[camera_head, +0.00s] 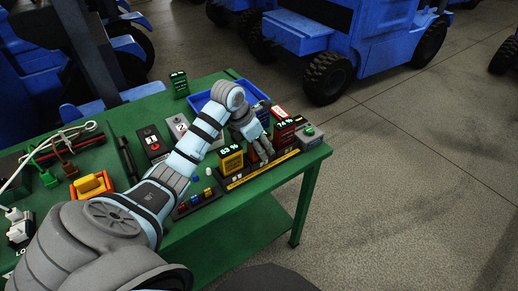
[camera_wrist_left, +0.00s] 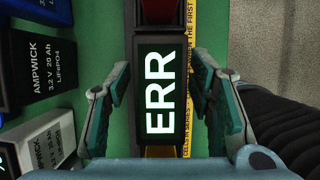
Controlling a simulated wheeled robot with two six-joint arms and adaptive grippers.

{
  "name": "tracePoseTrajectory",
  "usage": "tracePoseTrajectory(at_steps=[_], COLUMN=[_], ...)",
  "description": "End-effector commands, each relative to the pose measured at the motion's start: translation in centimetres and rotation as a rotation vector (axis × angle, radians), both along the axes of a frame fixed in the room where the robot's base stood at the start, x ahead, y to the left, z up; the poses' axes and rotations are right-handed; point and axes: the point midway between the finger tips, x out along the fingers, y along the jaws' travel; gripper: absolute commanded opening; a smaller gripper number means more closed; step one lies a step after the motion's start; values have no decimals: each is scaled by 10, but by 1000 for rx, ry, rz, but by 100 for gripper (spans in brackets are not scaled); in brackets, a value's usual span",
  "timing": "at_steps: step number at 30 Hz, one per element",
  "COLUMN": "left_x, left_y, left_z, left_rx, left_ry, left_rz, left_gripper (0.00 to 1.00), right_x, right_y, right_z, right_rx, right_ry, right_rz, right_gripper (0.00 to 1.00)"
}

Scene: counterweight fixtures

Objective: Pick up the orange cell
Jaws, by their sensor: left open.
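A yellow-orange cell (camera_head: 231,162) with an "83 %" display stands at the left end of the cell row near the table's front edge. A red cell (camera_head: 284,133) reading "74 %" stands to the right in that row. My left gripper (camera_head: 265,152) points down between these two, its fingers open. In the left wrist view, a cell with an "ERR" display (camera_wrist_left: 160,85) lies between the open fingers, with a gap on each side. Red shows above it and an orange strip (camera_wrist_left: 160,151) below. The ERR cell's body colour is mostly hidden.
A blue tray (camera_head: 200,101) sits behind my wrist. Boxes labelled AMPWICK (camera_wrist_left: 55,60) stand left of the gripper in the wrist view. An orange holder (camera_head: 91,187) and cables lie on the table's left.

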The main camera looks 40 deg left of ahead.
Motion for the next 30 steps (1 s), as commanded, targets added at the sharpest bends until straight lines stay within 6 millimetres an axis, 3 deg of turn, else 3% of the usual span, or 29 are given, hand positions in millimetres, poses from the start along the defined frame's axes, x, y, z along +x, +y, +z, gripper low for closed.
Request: tracePoseTrajectory(at_steps=[4,13,25,30], left_x=[0,0,1,1], left_y=[0,0,0,0], left_z=[1,1,4,21], left_rx=[0,0,0,1], left_ry=[-1,-1,-3,-5], left_rz=[0,0,-1,0], left_gripper=[48,0,0,0], right_x=[0,-1,-2,-2], right_y=[0,0,0,0], right_z=[0,0,1,3], right_rx=[0,0,0,0], right_ry=[1,2,4,4], right_rz=[0,0,0,0], right_gripper=[40,40,40,40])
